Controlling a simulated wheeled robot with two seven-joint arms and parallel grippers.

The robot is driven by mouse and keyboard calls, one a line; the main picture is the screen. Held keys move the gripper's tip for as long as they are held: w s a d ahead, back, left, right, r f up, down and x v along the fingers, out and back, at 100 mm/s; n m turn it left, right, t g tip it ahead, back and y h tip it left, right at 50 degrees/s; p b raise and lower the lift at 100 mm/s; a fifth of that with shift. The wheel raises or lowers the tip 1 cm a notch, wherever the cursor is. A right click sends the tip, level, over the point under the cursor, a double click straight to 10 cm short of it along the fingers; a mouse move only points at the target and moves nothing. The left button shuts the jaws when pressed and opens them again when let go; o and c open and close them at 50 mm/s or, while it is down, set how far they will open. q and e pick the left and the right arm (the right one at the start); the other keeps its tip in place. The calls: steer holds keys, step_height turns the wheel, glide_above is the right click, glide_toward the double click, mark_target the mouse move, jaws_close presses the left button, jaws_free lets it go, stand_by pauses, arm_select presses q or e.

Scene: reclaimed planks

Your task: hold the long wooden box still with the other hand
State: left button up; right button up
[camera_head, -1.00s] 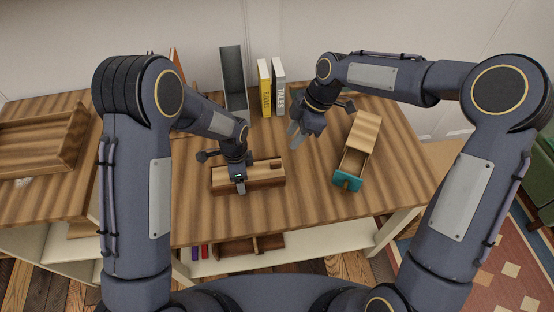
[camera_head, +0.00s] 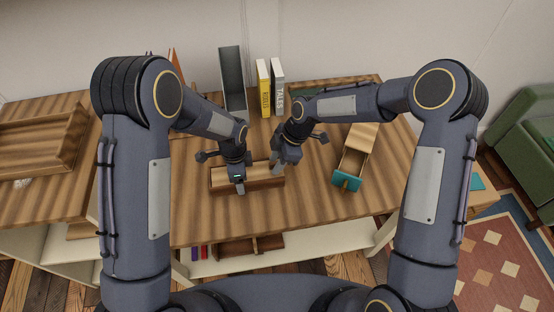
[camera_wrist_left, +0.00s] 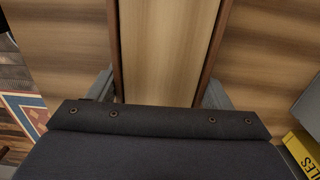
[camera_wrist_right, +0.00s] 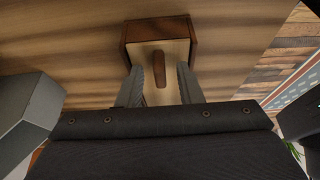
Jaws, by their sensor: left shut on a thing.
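The long wooden box (camera_head: 260,183) lies on the striped wooden table, a pale top between darker sides. My left gripper (camera_head: 238,187) is shut across the box left of its middle; in the left wrist view the box (camera_wrist_left: 168,50) runs between the fingers. My right gripper (camera_head: 277,170) is over the box's right end. In the right wrist view my right gripper (camera_wrist_right: 170,66) is open, its fingers apart above the box end, with a small brown handle (camera_wrist_right: 160,70) between or just below them. I cannot tell whether they touch it.
A small wooden box with a teal-fronted drawer (camera_head: 347,181) stands to the right. A grey bin (camera_head: 233,80), a yellow book (camera_head: 263,88) and a pale book (camera_head: 278,86) stand behind. A wooden tray (camera_head: 72,140) is at the left. The table front is clear.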

steer(key=shift+c, duration=0.4)
jaws_close()
steer(key=d, duration=0.3)
steer(key=w+d, duration=0.1)
steer(key=d, duration=0.7)
steer(key=shift+w, duration=0.4)
steer(key=shift+o, duration=0.4)
jaws_free()
steer(key=shift+r, duration=0.1)
